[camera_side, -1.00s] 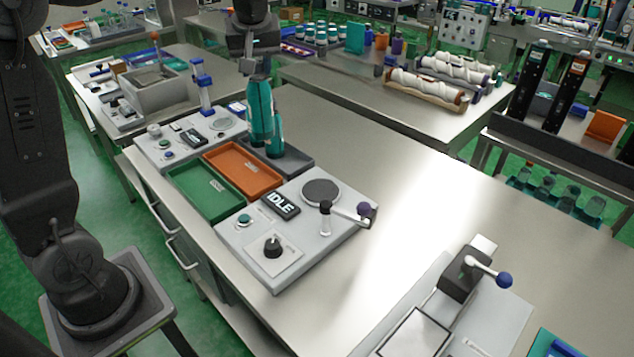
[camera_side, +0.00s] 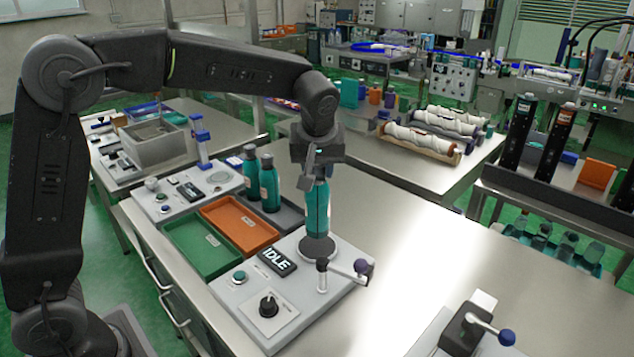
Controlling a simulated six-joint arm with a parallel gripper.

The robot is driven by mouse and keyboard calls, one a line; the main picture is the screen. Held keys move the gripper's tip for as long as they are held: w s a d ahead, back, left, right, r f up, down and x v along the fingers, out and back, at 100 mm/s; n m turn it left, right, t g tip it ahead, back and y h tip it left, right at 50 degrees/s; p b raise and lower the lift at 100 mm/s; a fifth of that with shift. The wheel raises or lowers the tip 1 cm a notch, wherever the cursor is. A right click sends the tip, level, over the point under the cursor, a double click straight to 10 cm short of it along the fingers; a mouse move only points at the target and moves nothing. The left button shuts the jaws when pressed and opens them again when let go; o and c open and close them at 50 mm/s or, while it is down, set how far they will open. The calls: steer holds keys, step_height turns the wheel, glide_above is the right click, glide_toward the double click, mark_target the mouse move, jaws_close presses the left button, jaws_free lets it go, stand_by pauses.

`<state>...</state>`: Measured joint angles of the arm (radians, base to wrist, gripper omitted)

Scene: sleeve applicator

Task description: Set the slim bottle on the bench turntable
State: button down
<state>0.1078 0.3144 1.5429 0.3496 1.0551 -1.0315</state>
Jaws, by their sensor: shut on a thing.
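The slim bottle (camera_side: 317,210) is teal and upright, with its top in my gripper (camera_side: 316,176). My gripper is shut on it from above. The bottle's base is over the bench turntable (camera_side: 318,254), a round dark disc on the grey panel, and hides the disc's back part. I cannot tell whether the base touches the disc or hangs just above it. Two other teal bottles with dark caps (camera_side: 251,172) (camera_side: 269,184) stand in the dark tray (camera_side: 290,216) behind the orange tray.
The IDLE display (camera_side: 276,262) and a black dial (camera_side: 268,305) share the panel. Empty green (camera_side: 200,247) and orange (camera_side: 238,224) trays lie left.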

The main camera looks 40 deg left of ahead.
steer(key=shift+f, duration=1.75)
steer(key=shift+f, duration=0.15)
steer(key=c, duration=0.8)
jaws_free()
steer(key=v, duration=1.2)
steer(key=shift+r, duration=0.2)
steer(key=s+a+f+m+h, duration=0.1)
steer(key=s+f+m, duration=0.1)
steer(key=s, duration=0.6)
steer(key=s+a+f+m+t+h, duration=0.1)
steer(key=s+m, duration=0.3)
steer(key=s, duration=0.4)
steer(key=s+a+f+m+t+h, duration=0.1)
steer(key=s+f+m, duration=0.2)
steer(key=s, duration=0.5)
steer(key=shift+f, duration=0.1)
